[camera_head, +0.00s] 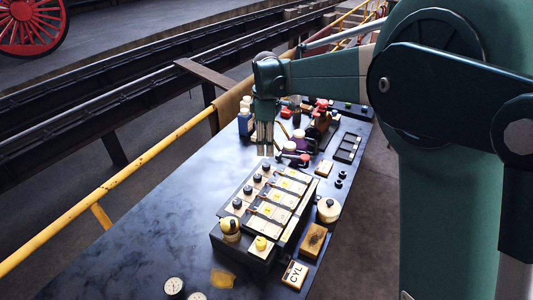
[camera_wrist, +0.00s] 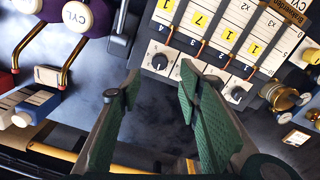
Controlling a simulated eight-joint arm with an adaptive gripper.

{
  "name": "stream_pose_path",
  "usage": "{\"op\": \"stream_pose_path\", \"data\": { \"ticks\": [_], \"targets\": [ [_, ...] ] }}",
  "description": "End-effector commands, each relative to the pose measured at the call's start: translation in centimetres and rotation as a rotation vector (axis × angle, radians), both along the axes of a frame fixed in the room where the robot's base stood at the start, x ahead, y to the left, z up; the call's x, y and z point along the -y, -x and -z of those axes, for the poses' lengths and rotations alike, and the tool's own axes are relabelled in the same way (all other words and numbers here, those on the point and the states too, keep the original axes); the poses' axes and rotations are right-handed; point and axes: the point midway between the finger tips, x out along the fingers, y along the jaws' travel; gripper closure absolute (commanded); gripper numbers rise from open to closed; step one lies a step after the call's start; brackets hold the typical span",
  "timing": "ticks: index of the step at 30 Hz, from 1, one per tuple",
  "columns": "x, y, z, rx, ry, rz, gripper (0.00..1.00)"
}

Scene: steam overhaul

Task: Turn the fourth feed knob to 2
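The feed box (camera_head: 281,207) is a dark-sided block with a pale, sloped face, yellow number tags and a row of black knobs. The middle knobs are largely hidden in the wrist view by the right finger.
The bench top left of the box (camera_head: 150,220) is clear.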

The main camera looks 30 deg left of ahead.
Motion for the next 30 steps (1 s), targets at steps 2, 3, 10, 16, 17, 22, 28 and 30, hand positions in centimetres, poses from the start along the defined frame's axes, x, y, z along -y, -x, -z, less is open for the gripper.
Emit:
{"op": "stream_pose_path", "data": {
  "ticks": [2, 3, 10, 16, 17, 22, 28, 30],
  "targets": [
    [0.0, 0.0, -0.9, 0.0, 0.0, 0.0, 0.65],
    [0.0, 0.0, -1.3, 0.0, 0.0, 0.0, 0.65],
    [0.0, 0.0, -2.5, 0.0, 0.0, 0.0, 0.65],
    [0.0, 0.0, -2.6, 0.0, 0.0, 0.0, 0.65],
    [0.0, 0.0, -2.6, 0.0, 0.0, 0.0, 0.65],
    [0.0, 0.0, -2.6, 0.0, 0.0, 0.0, 0.65],
    [0.1, 0.0, -2.6, 0.001, 0.0, 0.002, 0.65],
    [0.3, 0.0, -2.7, 0.002, -0.002, 0.007, 0.65]
  ]
}}
